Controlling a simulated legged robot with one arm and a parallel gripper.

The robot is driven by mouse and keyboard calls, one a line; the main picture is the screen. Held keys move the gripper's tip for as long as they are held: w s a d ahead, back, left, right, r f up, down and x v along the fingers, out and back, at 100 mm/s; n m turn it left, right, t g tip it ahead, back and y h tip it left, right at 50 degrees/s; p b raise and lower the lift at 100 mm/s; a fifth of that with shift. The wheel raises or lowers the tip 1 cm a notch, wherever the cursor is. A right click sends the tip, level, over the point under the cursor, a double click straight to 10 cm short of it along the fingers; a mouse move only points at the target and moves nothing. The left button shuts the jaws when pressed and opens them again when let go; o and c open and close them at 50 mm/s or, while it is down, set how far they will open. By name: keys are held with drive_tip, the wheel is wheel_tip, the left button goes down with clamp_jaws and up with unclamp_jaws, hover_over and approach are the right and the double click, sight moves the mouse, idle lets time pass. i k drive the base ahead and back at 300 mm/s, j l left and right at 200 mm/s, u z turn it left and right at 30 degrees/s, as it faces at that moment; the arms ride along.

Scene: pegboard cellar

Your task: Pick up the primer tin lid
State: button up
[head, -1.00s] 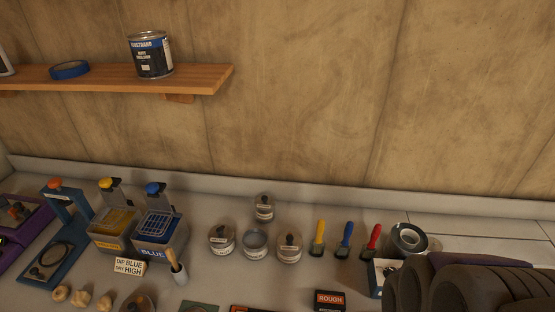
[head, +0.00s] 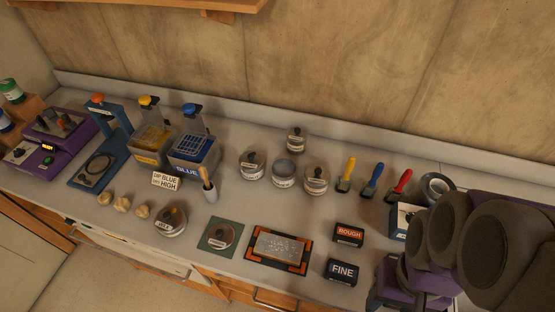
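A round lid with a dark knob and a small pale label (head: 220,235) lies on a green square mat near the bench's front edge. Its label is too small to read, so I cannot be sure it is the primer tin lid. An open tin (head: 283,173) without a lid stands at the back, between a lidded tin (head: 252,165) on the left and another (head: 316,180) on the right. A third lidded tin (head: 296,140) stands behind them. My arm fills the lower right, away from the lid; its fingertips cannot be made out.
A knobbed round container (head: 172,220) stands left of the mat. An orange-edged tray (head: 277,250) lies to its right, then ROUGH (head: 348,234) and FINE (head: 341,271) blocks. Yellow and blue dip tanks (head: 194,150) are at back left.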

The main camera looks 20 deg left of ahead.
sight(221, 235)
drive_tip(key=k+u, duration=0.15)
drive_tip(key=u, duration=0.35)
drive_tip(key=k+u, duration=0.1)
drive_tip(key=u, duration=0.4)
drive_tip(key=k+j+u, duration=0.1)
drive_tip(key=u, duration=0.4)
